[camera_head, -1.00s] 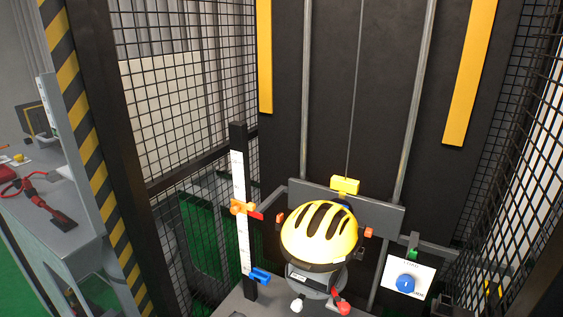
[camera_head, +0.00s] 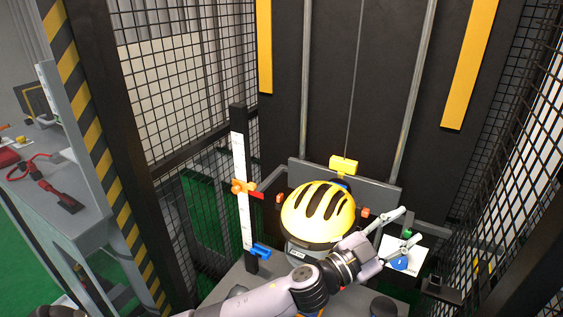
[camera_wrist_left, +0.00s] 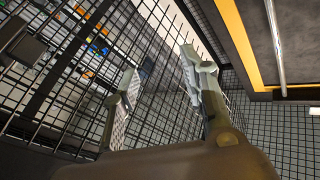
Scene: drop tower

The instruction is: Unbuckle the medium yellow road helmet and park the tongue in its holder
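The yellow road helmet (camera_head: 297,213) with black vent slots sits on a grey headform (camera_head: 298,253) in front of the dark tower plate. My left arm crosses in front of its lower right side. The strap, buckle and tongue are hidden or cannot be made out, and I cannot identify the tongue holder. My left gripper (camera_head: 411,224) is to the right of the helmet, apart from it, with its fingers spread and empty. My right gripper is not in view.
A white panel with a blue knob (camera_head: 399,264) is just below my left fingers. A white scale post (camera_head: 243,215) with orange, red and blue markers stands left of the helmet. Mesh walls (camera_head: 485,220) close in the right side. A side bench (camera_head: 70,220) is at far left.

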